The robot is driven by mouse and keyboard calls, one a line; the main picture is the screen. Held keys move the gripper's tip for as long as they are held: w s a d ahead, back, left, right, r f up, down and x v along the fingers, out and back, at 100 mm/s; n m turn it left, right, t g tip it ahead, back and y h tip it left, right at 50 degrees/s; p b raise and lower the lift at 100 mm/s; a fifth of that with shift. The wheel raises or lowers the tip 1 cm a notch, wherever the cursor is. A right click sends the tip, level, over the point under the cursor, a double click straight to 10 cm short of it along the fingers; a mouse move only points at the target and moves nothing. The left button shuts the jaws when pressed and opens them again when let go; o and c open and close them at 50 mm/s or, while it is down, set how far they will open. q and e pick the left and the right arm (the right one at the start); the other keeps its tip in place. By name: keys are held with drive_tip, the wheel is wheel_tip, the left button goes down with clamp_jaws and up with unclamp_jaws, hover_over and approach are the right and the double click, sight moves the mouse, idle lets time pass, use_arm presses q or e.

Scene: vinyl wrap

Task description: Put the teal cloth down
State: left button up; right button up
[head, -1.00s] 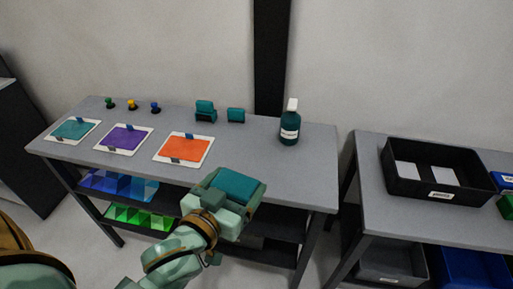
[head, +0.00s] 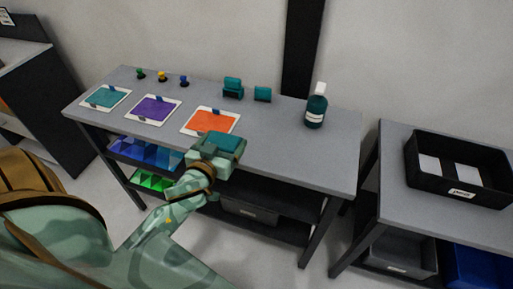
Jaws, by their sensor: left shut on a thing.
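The teal cloth (head: 229,141) shows as a flat, folded teal piece on top of my left gripper (head: 213,153), at the front edge of the grey table (head: 275,140). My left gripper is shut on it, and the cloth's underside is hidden. It overlaps the table's front edge in the head view; I cannot tell whether it touches the table. My right gripper is not in view.
White boards with teal (head: 106,96), purple (head: 154,108) and orange (head: 211,121) sheets lie on the table's left half. Two teal blocks (head: 232,88) and a dark bottle (head: 316,106) stand behind. A black bin (head: 460,185) is on the right table.

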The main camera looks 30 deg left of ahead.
use_arm(q)
drive_tip(key=w+f+b, duration=0.2)
drive_tip(key=w+f, duration=0.2)
drive_tip(key=w, duration=0.4)
drive_tip(key=b, duration=0.4)
hover_over(257, 148)
drive_tip(key=f, duration=0.5)
drive_tip(key=shift+s+a+f, duration=0.1)
drive_tip(key=shift+s+f, duration=0.15)
drive_tip(key=shift+s, duration=0.1)
drive_tip(key=f, duration=0.1)
drive_tip(key=f+b, duration=0.1)
drive_tip(key=f, duration=0.1)
drive_tip(key=shift+w+f, duration=0.15)
drive_tip(key=shift+w, duration=0.15)
drive_tip(key=shift+f+b, duration=0.15)
drive_tip(key=shift+b, duration=0.3)
drive_tip(key=o, duration=0.9)
